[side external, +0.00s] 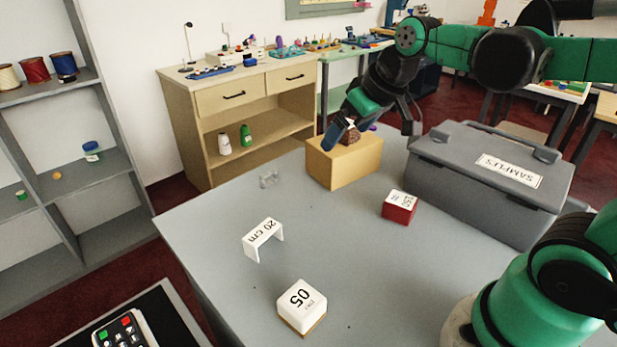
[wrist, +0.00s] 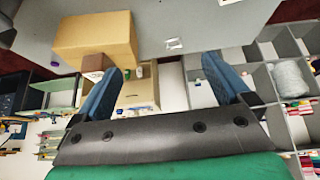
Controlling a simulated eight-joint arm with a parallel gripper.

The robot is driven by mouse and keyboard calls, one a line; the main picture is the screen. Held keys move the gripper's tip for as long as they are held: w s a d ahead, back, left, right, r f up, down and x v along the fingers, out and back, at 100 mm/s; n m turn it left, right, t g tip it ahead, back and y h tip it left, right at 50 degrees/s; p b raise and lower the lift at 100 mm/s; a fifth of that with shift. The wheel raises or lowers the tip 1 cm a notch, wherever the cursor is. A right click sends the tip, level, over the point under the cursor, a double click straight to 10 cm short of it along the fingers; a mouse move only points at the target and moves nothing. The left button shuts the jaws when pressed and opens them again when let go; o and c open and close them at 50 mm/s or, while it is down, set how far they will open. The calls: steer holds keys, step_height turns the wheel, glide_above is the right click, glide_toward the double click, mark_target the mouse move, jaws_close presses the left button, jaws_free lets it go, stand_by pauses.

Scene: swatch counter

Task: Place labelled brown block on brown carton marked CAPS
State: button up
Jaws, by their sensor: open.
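A tan-brown carton (side external: 345,168) stands on the grey table, and it also shows at the upper left of the wrist view (wrist: 95,38). I cannot read any CAPS marking on its visible faces. A small dark brown block (side external: 350,137) appears to rest on top of the carton, partly hidden by my gripper; it also shows in the wrist view (wrist: 97,62), where its label cannot be made out. My gripper (side external: 341,130) is open at the carton's top. In the wrist view its blue fingers (wrist: 163,66) are wide apart, with the block outside the left one.
A grey lidded box labelled SAMPLES (side external: 480,180) stands right of the carton. A red labelled block (side external: 399,207), a white 20 cm bridge (side external: 263,238), a white 05 block (side external: 302,306) and a small clear piece (side external: 270,178) are on the table (side external: 345,265). Its middle has free room.

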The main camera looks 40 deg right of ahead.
steer(key=s+a+f+t, duration=0.1)
steer(key=s+a+f, duration=0.3)
steer(key=shift+s, duration=0.3)
